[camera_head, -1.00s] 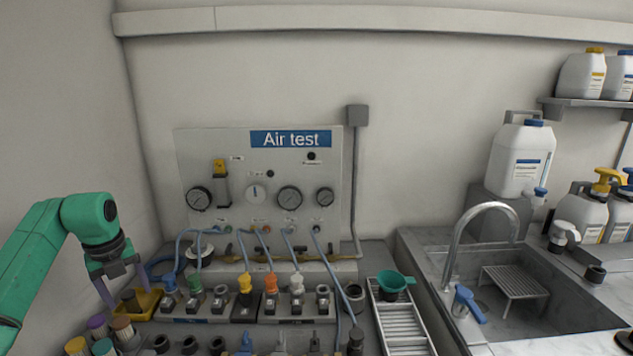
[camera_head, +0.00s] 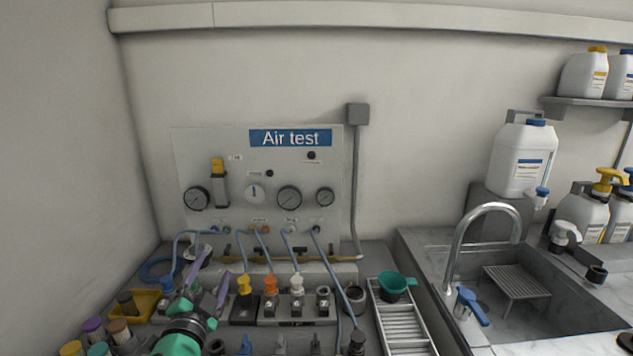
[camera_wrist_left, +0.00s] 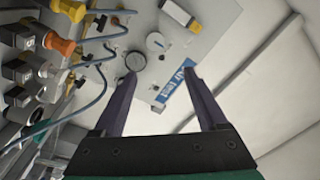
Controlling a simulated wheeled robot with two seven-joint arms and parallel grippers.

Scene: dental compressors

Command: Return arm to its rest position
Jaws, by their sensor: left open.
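My left gripper (camera_head: 209,273) is at the lower left of the head view, its two purple fingers spread apart and pointing up toward the wall panel. Nothing is between the fingers. In the left wrist view the same gripper (camera_wrist_left: 160,100) is open and empty, with the Air test panel (camera_wrist_left: 205,30) beyond it. The green wrist is in front of part of the fitting rows in the head view. My right gripper is not in view.
The Air test panel (camera_head: 225,145) with gauges stands at the back wall. Blue hoses run to a row of fittings (camera_head: 297,292). A yellow tray (camera_head: 145,306), a green funnel (camera_head: 395,283) on a metal rack (camera_head: 405,326) and a sink (camera_head: 545,315) are around. Air above the bench is free.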

